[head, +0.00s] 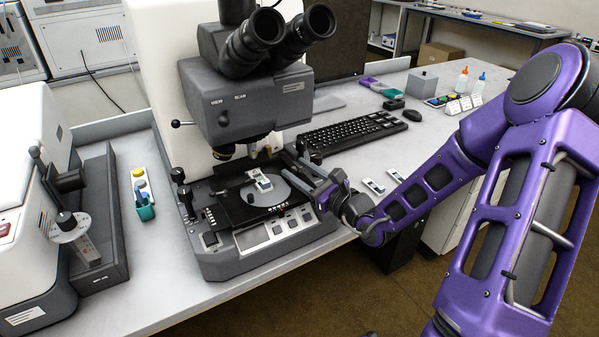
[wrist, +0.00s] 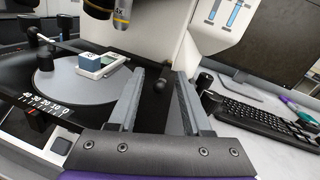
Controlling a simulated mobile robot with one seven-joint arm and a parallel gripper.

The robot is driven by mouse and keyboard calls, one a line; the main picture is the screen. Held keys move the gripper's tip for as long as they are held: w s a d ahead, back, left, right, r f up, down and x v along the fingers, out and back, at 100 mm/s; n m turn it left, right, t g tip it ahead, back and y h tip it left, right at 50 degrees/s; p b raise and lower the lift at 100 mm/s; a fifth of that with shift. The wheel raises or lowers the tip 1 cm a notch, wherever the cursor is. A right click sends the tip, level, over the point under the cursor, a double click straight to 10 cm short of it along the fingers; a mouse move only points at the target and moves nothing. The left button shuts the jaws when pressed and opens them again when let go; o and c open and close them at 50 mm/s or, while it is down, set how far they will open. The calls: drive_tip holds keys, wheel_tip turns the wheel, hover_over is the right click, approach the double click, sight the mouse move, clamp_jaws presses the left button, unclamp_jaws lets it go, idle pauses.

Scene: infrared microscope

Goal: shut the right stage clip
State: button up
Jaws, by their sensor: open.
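The infrared microscope (head: 245,95) stands on the bench, with a round grey stage plate (head: 285,192) that also shows in the wrist view (wrist: 75,88). A small white and blue sample piece (head: 263,184) rests on the plate; it also shows in the wrist view (wrist: 95,66). My gripper (head: 305,172) is open and empty at the right side of the stage. I cannot tell whether this knob belongs to the right stage clip, whose arm is not clearly visible.
The objective (wrist: 121,12) hangs above the stage. A keyboard (head: 352,133) and mouse (head: 412,115) lie to the right. The bench's front edge is close to my arm.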

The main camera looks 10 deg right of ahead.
clamp_jaws()
idle(1.4)
